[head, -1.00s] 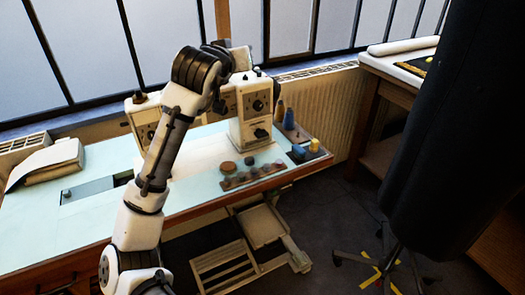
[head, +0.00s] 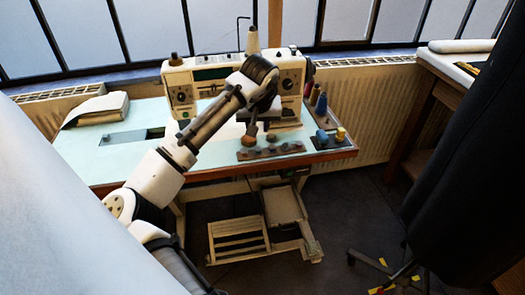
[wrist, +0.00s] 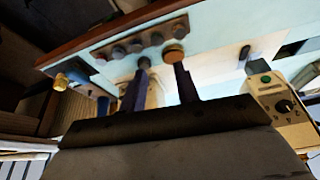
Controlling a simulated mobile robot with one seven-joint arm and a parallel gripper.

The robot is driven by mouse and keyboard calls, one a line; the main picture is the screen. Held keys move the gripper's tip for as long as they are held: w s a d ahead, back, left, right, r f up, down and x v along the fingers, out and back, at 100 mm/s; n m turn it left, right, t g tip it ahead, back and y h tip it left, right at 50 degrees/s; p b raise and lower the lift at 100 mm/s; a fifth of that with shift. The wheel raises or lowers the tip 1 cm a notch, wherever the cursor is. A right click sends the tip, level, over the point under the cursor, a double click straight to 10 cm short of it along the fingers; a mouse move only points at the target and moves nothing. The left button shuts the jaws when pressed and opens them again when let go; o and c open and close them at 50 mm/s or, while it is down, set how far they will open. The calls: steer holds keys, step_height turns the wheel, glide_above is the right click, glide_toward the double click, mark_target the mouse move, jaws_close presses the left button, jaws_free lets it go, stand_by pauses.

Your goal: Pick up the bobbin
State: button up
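Several small dark round pieces that look like bobbins sit in a wooden rack (head: 272,152) along the table's front edge. The rack also shows in the wrist view (wrist: 125,42). I cannot tell which one piece is meant. A brown round disc (head: 248,140) lies just behind the rack's left end. In the wrist view the disc (wrist: 174,54) appears by the tip of the right finger. My gripper (wrist: 160,68) points down, with two dark fingers apart and nothing visible between them. In the head view my gripper (head: 259,127) hangs above the table near the disc.
The sewing machine (head: 292,88) stands behind my gripper. Blue and yellow spools (head: 340,134) stand on a dark tray to the right, with thread cones (head: 321,104) behind. A folded cloth (head: 97,110) lies at the left. The pale tabletop (head: 85,146) is largely clear there.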

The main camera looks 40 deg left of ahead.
glide_toward(258, 148)
steer(key=shift+a+p+x, duration=0.2)
steer(key=shift+p+x, duration=0.2)
steer(key=shift+x, duration=0.8)
steer(key=shift+p+x, duration=0.8)
steer(key=shift+x, duration=1.8)
steer(key=shift+d, duration=0.2)
steer(key=shift+c, duration=0.2)
jaws_close()
